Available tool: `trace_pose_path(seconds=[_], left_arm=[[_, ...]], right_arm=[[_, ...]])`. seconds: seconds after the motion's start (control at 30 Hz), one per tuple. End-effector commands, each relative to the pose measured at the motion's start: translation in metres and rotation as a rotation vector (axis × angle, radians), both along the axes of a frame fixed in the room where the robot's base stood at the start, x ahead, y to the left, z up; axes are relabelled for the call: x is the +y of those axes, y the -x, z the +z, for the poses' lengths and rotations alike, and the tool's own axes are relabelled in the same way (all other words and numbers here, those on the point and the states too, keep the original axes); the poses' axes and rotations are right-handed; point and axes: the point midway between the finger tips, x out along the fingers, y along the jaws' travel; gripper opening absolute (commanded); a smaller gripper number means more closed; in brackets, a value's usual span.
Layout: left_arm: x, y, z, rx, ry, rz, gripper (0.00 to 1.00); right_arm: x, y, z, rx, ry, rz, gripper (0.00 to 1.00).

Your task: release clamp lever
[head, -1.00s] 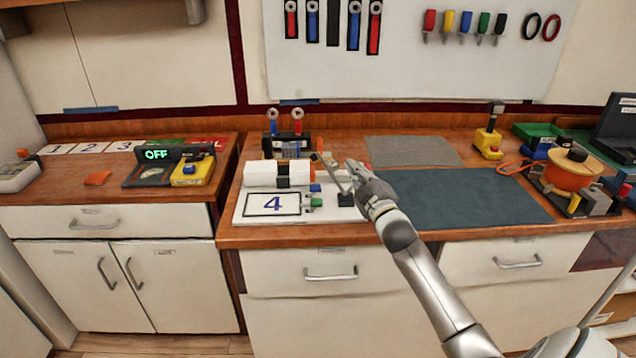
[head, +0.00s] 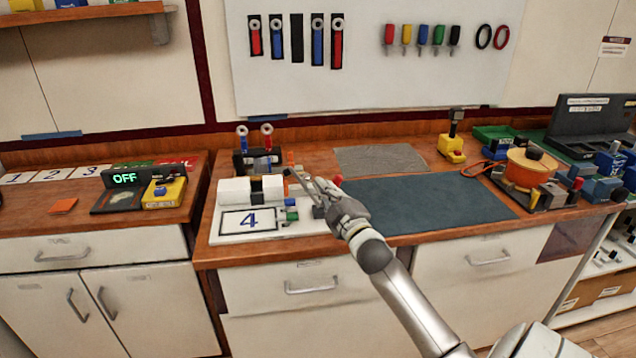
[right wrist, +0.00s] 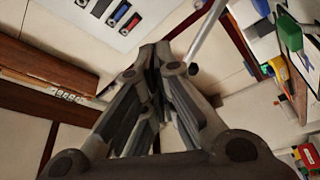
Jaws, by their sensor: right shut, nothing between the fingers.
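The clamp fixture is a white block with a black band (head: 235,191) on a white base plate with a "4" card (head: 249,220), at the left of the middle counter. A thin grey clamp lever (head: 302,183) slants up to the left at the fixture's right side. My right gripper (head: 319,182) is shut and empty, close beside the lever; I cannot tell whether they touch. In the right wrist view its fingers (right wrist: 153,58) meet at the tips, and a pale rod (right wrist: 208,32), probably the lever, runs just right of them. My left gripper is out of view.
A dark blue mat (head: 430,205) and a grey mat (head: 382,158) lie clear to the right. Red and blue ring-topped tools (head: 266,139) stand behind the fixture. An orange reel (head: 531,166) stands at the right. The display (head: 124,178) on the left counter reads OFF.

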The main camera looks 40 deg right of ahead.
Motion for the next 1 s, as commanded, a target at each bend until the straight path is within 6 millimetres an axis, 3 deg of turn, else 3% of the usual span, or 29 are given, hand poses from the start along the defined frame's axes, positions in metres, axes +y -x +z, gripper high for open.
trace_pose_path(seconds=[0.1, 0.33, 1.0], left_arm=[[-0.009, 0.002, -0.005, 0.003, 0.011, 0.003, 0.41], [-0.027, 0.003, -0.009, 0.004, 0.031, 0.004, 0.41], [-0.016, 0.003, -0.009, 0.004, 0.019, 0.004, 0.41]], right_arm=[[0.006, 0.020, -0.006, 0.000, -0.001, 0.002, 0.00], [0.012, 0.043, -0.008, -0.001, -0.001, 0.002, 0.00], [0.013, 0.048, -0.008, -0.002, -0.001, 0.002, 0.00]])
